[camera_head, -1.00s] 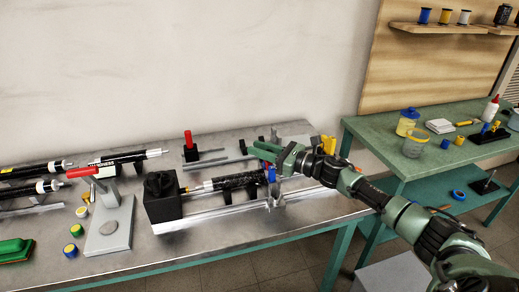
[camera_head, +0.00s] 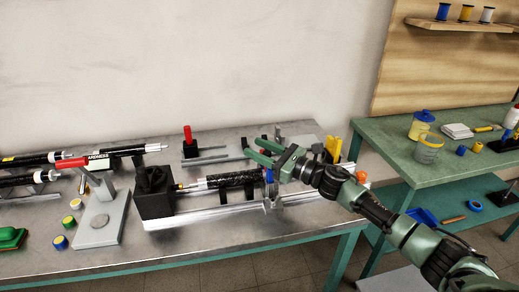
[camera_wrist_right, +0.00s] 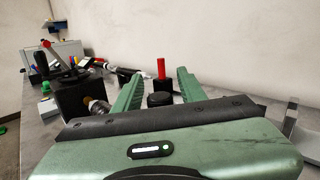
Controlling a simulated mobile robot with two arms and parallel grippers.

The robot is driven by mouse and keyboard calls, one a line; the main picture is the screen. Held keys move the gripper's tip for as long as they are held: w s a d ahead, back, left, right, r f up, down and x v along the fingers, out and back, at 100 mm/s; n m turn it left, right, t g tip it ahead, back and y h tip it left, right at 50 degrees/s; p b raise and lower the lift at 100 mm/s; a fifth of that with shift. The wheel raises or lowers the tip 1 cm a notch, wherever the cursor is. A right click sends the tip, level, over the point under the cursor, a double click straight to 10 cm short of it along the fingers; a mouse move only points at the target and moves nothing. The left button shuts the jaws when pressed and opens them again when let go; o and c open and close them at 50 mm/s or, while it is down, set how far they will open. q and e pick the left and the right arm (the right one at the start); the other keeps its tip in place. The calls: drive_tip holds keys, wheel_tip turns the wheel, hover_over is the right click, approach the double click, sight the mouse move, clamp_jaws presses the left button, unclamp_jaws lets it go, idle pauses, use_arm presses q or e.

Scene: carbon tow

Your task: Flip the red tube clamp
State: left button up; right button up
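A red upright handle (camera_head: 188,133) stands on a small black block at the back of the metal bench; it also shows in the wrist view (camera_wrist_right: 161,69). A second red lever (camera_head: 72,163) lies level on top of a grey stand at the left. I cannot tell for sure which is the tube clamp. My right gripper (camera_head: 256,147) is open and empty, over the bench to the right of the upright handle, fingers pointing left. In the wrist view the handle shows beyond the gap between the fingers (camera_wrist_right: 156,88). My left gripper is not in view.
A black carbon tube (camera_head: 233,181) lies along a metal rail in front of my right gripper, with a black chuck block (camera_head: 153,193) at its left end. Yellow posts (camera_head: 333,146) stand behind my right wrist. Coloured spools (camera_head: 68,222) sit at the left.

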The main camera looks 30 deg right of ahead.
wheel_tip(320, 180, up, 20)
drive_tip(key=p, duration=0.3)
idle(0.4)
idle(0.8)
